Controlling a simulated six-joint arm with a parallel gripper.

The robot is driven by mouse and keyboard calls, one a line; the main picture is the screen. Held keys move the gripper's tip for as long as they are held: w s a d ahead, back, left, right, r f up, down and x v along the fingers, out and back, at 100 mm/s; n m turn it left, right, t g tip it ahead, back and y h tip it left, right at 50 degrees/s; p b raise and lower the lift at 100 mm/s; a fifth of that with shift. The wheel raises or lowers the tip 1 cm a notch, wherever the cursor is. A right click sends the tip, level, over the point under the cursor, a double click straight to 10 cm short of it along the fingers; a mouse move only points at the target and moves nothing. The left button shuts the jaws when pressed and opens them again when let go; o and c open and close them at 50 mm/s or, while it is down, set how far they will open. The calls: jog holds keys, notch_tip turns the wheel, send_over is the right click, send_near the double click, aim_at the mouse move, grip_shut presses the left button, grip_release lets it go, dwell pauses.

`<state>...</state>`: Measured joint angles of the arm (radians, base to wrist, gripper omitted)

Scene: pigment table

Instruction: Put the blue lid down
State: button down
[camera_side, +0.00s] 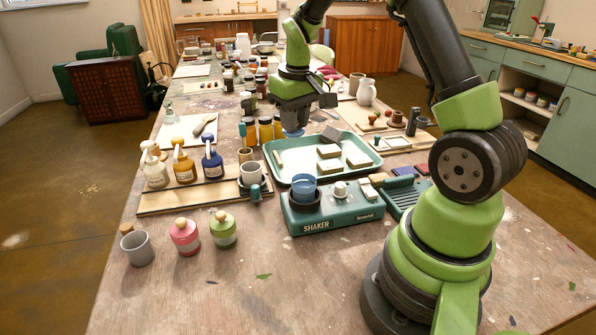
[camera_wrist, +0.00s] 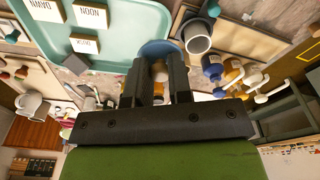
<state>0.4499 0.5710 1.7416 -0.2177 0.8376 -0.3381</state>
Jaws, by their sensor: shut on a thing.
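My gripper (camera_side: 294,121) is over the far left edge of the green tray (camera_side: 284,178), pointing down. It is shut on the blue lid (camera_side: 293,134), which hangs just under the fingers, apart from the tray as far as I can tell. In the wrist view the round edge of the blue lid (camera_wrist: 158,46) shows beyond the fingertips (camera_wrist: 158,66); the fingers hide the rest. A blue cup (camera_side: 304,188) without a cover sits in the ring on the shaker (camera_side: 333,212).
Pale labelled blocks (camera_side: 329,151) and a tilted grey piece (camera_side: 331,133) are in the tray. Pump bottles (camera_side: 183,163) and a grey mug (camera_side: 251,175) stand on a board at left. Amber jars (camera_side: 265,130) stand close to my gripper. The front left tabletop is mostly free.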

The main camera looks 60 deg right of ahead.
jog(key=w+d+f+n, duration=0.1)
jog(key=d+f, duration=0.1)
jog(key=f, duration=0.2)
jog(key=w+d+f+n, duration=0.1)
jog(key=d+f, duration=0.1)
jog(key=f, duration=0.1)
jog(key=w+d+f+n, duration=0.1)
jog(key=d+f, duration=0.2)
jog(key=f, duration=0.1)
jog(key=shift+w+f, duration=0.15)
jog(key=shift+f, duration=2.35)
jog(key=shift+f, duration=0.2)
jog(key=c, duration=1)
grip_release()
jog(key=shift+c, duration=0.2)
jog(key=shift+r, duration=0.1)
